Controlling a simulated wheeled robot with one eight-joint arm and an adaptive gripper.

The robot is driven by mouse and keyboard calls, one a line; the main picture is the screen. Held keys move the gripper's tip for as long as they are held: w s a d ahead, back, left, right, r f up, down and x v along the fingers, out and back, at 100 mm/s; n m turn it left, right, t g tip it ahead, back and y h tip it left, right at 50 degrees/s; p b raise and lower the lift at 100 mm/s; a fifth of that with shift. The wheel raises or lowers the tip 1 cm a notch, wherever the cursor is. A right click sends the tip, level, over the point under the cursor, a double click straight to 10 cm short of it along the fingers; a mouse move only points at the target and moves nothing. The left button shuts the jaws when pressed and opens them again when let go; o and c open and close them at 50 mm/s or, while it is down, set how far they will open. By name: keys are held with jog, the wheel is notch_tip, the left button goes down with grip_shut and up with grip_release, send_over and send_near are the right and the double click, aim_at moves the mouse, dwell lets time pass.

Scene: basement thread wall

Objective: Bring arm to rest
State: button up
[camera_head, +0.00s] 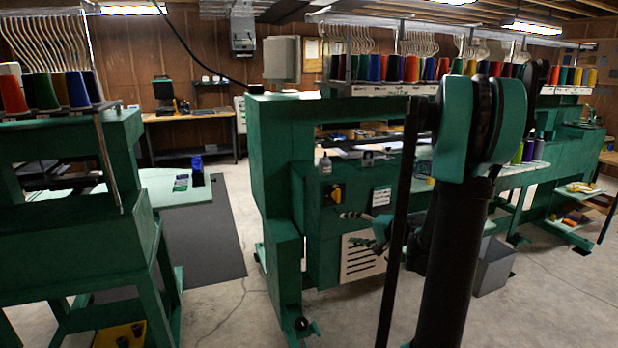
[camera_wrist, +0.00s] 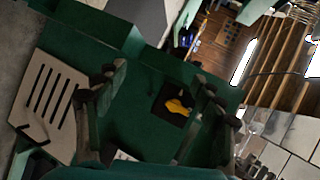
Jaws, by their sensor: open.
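My arm's large green and black joint (camera_head: 482,130) stands in the right foreground of the head view, with a dark link below it. My gripper (camera_wrist: 160,88) is open and empty in the wrist view, one finger on each side. Between the fingers shows the green machine front with a yellow switch (camera_wrist: 178,106) on a black plate. In the head view, part of my gripper shows left of the dark link, in front of the machine; the rest is hidden behind the link.
The green machine (camera_head: 275,170) fills the middle, with a slotted pale panel (camera_head: 358,262) low on its front. Another green machine (camera_head: 75,190) stands at left. A dark floor mat (camera_head: 205,245) lies between them. A grey box (camera_head: 494,268) is on the floor at right.

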jog(key=s+a+f+n+g+h, duration=0.1)
jog(key=s+f+n+g+h, duration=0.25)
jog(key=s, duration=0.55)
jog(key=s+a+f+n+g+h, duration=0.25)
jog(key=s+f, duration=0.25)
jog(key=s, duration=0.5)
jog(key=s+d+f+n+h, duration=0.1)
jog(key=s+d+f+h, duration=0.1)
jog(key=s+d+h, duration=0.2)
jog(key=shift+s+d+f, duration=0.25)
jog(key=shift+s+d, duration=0.4)
jog(key=shift+s, duration=1)
